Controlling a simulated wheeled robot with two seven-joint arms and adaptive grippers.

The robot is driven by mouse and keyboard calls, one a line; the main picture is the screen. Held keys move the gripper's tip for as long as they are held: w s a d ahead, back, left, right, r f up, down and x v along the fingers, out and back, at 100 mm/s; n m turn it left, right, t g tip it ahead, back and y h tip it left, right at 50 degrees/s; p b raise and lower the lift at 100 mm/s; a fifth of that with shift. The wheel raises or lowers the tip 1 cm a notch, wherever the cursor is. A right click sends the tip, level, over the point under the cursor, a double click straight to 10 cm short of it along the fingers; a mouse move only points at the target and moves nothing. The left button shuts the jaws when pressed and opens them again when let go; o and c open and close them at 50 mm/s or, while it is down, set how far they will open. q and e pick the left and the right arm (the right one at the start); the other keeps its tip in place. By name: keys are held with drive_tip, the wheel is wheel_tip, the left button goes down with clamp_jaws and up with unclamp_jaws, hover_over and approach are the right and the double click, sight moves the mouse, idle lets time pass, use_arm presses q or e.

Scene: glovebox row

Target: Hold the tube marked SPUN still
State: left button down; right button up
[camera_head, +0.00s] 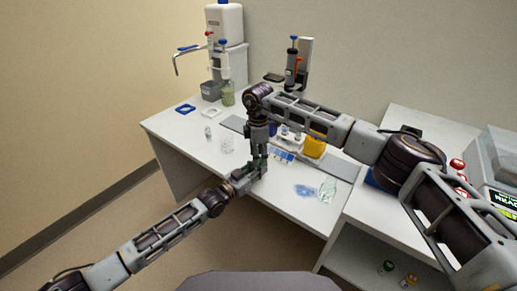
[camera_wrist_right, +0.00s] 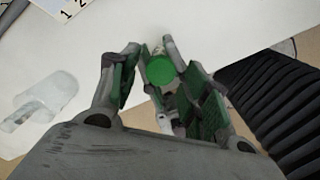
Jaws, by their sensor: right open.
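A tube with a round green cap (camera_wrist_right: 160,70) shows in the right wrist view, between the fingers of my right gripper (camera_wrist_right: 150,50). The jaws stand apart around it. I see it from the cap end; no SPUN mark is readable. In the head view my right gripper (camera_head: 258,161) points down over the front edge of the bench. My left gripper (camera_head: 243,180) meets it there from the lower left. The two overlap, so the tube is hidden in the head view and I cannot tell whether the left jaws are shut on it.
The white bench (camera_head: 205,145) carries a yellow bin (camera_head: 315,146), a blue and white rack (camera_head: 283,155), a clear vessel (camera_head: 328,190) and a blue crumpled item (camera_head: 304,190). A dispenser (camera_head: 225,25) and pipette stand (camera_head: 305,60) are behind. A machine (camera_head: 503,160) stands right.

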drive_tip(key=shift+f, duration=0.4)
clamp_jaws()
